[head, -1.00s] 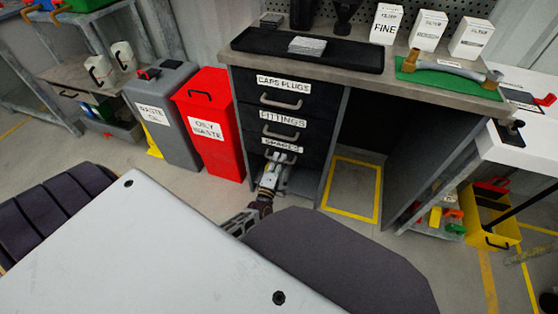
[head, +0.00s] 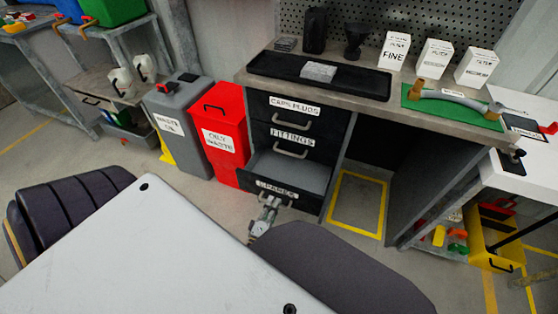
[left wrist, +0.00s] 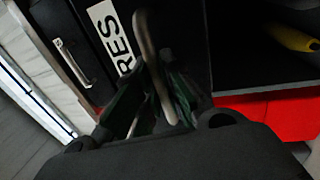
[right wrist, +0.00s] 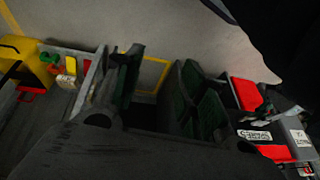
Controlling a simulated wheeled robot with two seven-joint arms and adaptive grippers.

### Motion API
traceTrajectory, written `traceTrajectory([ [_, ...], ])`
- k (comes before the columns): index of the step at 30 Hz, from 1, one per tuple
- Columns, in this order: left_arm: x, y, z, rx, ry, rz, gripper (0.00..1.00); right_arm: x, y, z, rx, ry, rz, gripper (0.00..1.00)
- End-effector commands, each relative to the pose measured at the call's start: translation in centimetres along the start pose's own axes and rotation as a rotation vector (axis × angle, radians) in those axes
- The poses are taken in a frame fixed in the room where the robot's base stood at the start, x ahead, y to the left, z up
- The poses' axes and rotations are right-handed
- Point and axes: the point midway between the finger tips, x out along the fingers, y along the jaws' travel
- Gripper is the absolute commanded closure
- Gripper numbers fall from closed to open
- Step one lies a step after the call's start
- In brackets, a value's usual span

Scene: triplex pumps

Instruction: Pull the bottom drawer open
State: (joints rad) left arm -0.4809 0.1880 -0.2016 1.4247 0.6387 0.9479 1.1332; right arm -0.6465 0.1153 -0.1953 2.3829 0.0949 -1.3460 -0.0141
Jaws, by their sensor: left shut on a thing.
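The bottom drawer (head: 292,172), labelled SPARES, stands pulled out of the bench's drawer unit; the part of its inside that shows is bare grey. My left gripper (head: 268,207) is at its front and shut on the drawer's handle. In the left wrist view the pale handle bar (left wrist: 147,42) runs between the fingers of my left gripper (left wrist: 152,92), beside the drawer label (left wrist: 112,38). My right gripper (right wrist: 160,80) shows only in the right wrist view. Its fingers are apart with nothing between them.
The CAPS PLUGS drawer (head: 326,105) and FITTINGS drawer (head: 270,134) above are closed. A red oily waste bin (head: 219,115) and a grey waste oil bin (head: 170,105) stand left of the unit. A yellow floor marking (head: 357,232) lies right of it. My base fills the foreground.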

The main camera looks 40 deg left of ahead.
Motion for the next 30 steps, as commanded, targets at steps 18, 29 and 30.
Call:
traceTrajectory([
  [18,-6.3,1.2,0.0,0.0,0.0,-0.001,1.0,-2.4,0.6,-0.2,-0.006,-0.057,0.034,0.6],
  [29,-6.2,1.1,0.0,0.0,0.0,-0.001,0.75,-2.4,0.6,-0.2,-0.006,-0.056,0.034,0.6],
  [30,-6.2,1.1,0.0,0.0,0.0,-0.001,0.7,-2.4,0.6,-0.2,-0.006,-0.056,0.034,0.6],
])
